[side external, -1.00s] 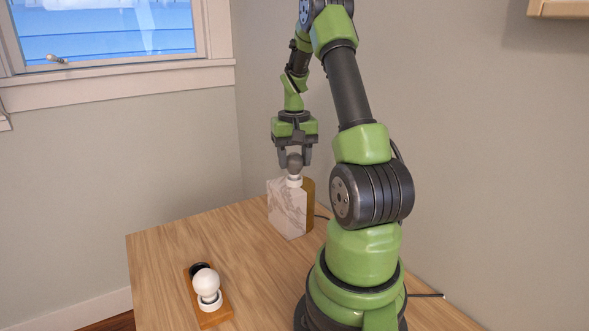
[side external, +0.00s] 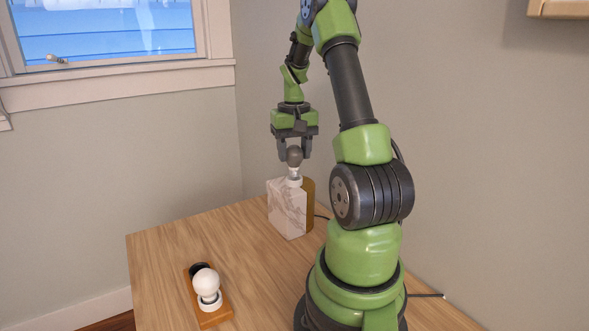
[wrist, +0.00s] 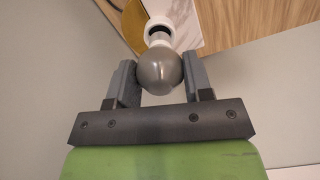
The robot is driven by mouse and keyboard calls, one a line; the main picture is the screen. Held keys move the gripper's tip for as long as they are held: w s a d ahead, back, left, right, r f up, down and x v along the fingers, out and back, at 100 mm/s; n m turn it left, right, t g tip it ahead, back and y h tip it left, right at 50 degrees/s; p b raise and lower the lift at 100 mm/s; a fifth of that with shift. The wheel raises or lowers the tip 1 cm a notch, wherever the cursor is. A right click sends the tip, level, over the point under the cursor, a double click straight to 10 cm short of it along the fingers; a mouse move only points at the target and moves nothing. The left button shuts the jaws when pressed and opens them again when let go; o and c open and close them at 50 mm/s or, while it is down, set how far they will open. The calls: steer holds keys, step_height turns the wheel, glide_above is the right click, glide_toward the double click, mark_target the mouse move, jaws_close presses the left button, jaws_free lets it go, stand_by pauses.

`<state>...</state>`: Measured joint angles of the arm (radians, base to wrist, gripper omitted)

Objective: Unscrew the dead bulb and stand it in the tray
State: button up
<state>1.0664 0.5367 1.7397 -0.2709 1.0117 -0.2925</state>
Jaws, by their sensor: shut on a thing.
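The dead bulb (side external: 294,155) is grey and hangs upright between the fingers of my gripper (side external: 294,153). My gripper is shut on its globe, with a finger on each side. In the wrist view the bulb (wrist: 159,70) sits between the two fingers (wrist: 161,76). Its pale base points at the white socket (side external: 294,183) on top of the marble lamp block (side external: 287,210). The socket's dark opening shows in the wrist view (wrist: 157,34); whether the base is fully clear of it I cannot tell. The wooden tray (side external: 217,317) lies at the front left.
The tray holds a white bulb (side external: 206,283) standing in a white ring, with a black ring (side external: 199,268) behind it. A brass-coloured part (side external: 308,192) adjoins the marble block, and a cable runs behind. The table (side external: 165,250) between lamp and tray is clear.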

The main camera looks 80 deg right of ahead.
steer(key=shift+r, duration=1)
steer(key=w+a+f, duration=0.2)
steer(key=w+a, duration=0.2)
steer(key=a, duration=0.3)
steer(key=w+a+f+n, duration=0.1)
steer(key=w+a, duration=0.4)
steer(key=a, duration=0.3)
steer(key=w+a+f, duration=0.2)
steer(key=w+a, duration=0.2)
steer(key=a, duration=0.4)
steer(key=shift+w+f, duration=0.15)
steer(key=shift+f, duration=0.15)
steer(key=shift+a, duration=0.1)
steer(key=shift+f, duration=0.1)
steer(key=shift+f, duration=2.8)
steer(key=shift+f, duration=1.25)
